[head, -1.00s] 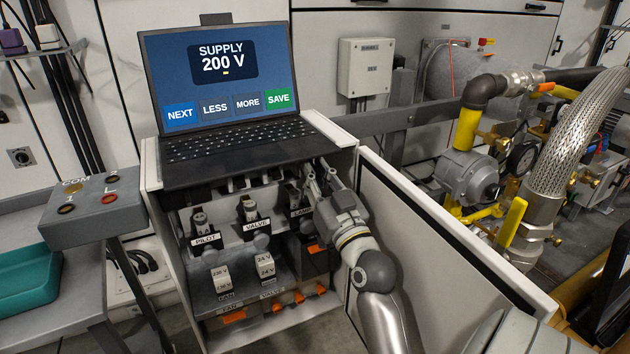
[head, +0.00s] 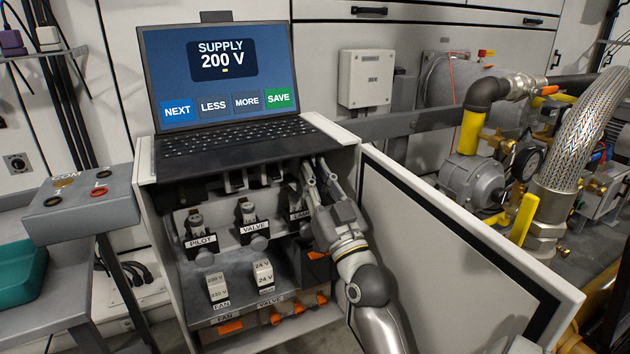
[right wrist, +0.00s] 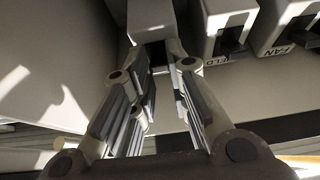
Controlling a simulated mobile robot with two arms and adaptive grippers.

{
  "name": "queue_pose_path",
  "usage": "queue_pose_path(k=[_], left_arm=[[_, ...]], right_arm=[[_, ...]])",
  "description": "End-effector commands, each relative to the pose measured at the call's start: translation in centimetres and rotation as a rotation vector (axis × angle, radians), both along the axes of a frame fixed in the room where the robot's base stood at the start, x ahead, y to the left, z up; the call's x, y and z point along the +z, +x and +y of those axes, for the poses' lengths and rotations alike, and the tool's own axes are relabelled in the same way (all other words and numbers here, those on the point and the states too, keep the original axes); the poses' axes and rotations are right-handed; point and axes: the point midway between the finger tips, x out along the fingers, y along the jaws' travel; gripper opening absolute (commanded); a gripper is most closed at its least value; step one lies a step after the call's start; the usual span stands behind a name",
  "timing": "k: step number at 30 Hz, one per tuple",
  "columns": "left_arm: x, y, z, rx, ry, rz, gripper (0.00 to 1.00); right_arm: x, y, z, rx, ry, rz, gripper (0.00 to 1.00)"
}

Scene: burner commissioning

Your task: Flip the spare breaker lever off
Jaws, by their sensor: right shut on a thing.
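A row of breakers sits high in the open cabinet under the laptop, in shadow in the head view. My right gripper (head: 313,166) reaches up to the right end of this row. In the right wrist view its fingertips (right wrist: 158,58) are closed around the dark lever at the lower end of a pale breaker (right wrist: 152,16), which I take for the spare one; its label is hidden. Two neighbouring breakers stand to its right, one with a label ending in LD (right wrist: 228,28) and one labelled FAN (right wrist: 285,30). My left gripper is out of view.
The laptop (head: 235,140) on the cabinet reads SUPPLY 200 V. Below the breakers are PILOT (head: 195,222) and VALVE (head: 247,212) units and FAN and VALVE blocks. The open cabinet door (head: 450,260) stands close right of my arm.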

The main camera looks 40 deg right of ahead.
Motion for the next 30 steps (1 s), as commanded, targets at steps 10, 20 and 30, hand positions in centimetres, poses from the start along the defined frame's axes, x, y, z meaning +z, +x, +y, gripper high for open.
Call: queue_pose_path(k=[10, 20, 30], left_arm=[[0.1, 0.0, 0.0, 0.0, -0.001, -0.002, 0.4], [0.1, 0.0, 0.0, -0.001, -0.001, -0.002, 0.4], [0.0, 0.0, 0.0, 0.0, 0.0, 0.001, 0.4]], right_arm=[[0.0, 0.0, 0.0, 0.0, 0.001, -0.001, 0.17], [0.0, 0.0, 0.0, 0.0, 0.001, 0.0, 0.38], [-0.8, -1.1, 0.3, 0.0, 0.001, 0.003, 0.38]])
